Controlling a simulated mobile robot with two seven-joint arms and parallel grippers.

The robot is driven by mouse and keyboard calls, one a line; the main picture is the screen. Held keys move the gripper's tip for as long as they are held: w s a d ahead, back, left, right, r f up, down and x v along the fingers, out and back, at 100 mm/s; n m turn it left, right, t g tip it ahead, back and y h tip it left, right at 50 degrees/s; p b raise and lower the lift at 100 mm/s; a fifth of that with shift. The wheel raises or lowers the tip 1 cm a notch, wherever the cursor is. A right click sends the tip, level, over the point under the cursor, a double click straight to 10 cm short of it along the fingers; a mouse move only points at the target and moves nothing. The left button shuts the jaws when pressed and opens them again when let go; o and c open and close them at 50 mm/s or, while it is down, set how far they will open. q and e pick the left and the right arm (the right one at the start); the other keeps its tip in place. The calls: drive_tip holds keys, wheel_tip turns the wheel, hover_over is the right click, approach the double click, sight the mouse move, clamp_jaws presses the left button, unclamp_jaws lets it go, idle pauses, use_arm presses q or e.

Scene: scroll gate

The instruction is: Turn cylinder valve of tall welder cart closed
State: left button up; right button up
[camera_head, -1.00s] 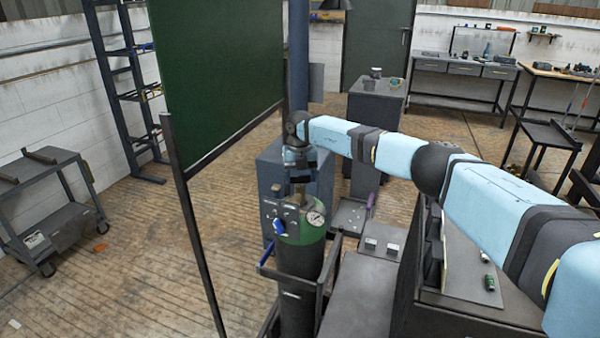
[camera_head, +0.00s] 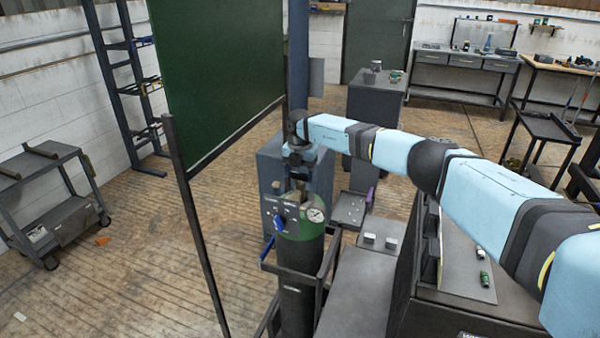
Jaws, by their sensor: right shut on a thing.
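The gas cylinder (camera_head: 297,270) has a dark body and a green shoulder. It stands upright in the dark frame of the welder cart (camera_head: 330,270). A round gauge (camera_head: 316,214) and a blue handle (camera_head: 279,223) show near its top. My right gripper (camera_head: 298,187) points down over the cylinder's top and is shut on the cylinder valve. The valve is mostly hidden by the gripper, so how far it is turned cannot be told. My left gripper is not in view.
A green screen on a dark frame (camera_head: 215,80) stands left of the cylinder, its post close by. A grey trolley (camera_head: 45,210) is at the far left. Dark benches and cabinets (camera_head: 440,320) fill the right.

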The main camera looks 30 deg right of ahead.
sight(300, 173)
drive_tip(key=o, duration=0.9)
drive_tip(key=shift+o, duration=0.2)
wheel_tip(300, 173, up, 14)
drive_tip(key=b, duration=0.2)
drive_tip(key=shift+f, duration=0.1)
